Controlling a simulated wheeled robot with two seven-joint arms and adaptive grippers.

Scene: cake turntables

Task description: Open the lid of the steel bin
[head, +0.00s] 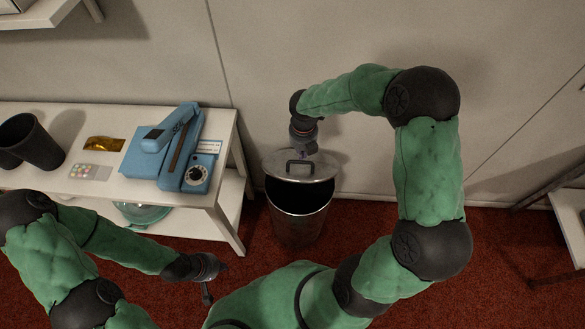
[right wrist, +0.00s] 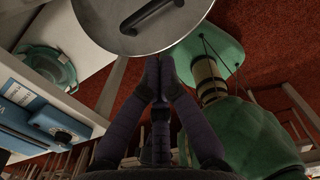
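The steel bin (head: 298,222) stands on the red floor right of the white table. Its round lid (head: 325,170) is partly off the opening, over the back of the bin, and the dark inside shows in front of it. The lid has a dark handle (head: 299,168). My right gripper (head: 304,152) is at the lid's back side. In the right wrist view its fingertips (right wrist: 158,62) are together beside the rim of the lid (right wrist: 185,22); whether they touch it is unclear. My left gripper (head: 208,297) hangs low at the left, away from the bin; its fingers are too small to read.
The white table (head: 100,205) on the left carries a blue device (head: 178,155), a dark cup (head: 38,140), a gold packet (head: 104,144) and a card of coloured dots (head: 90,172). A teal bowl (head: 143,213) is on its lower shelf. The wall is close behind the bin.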

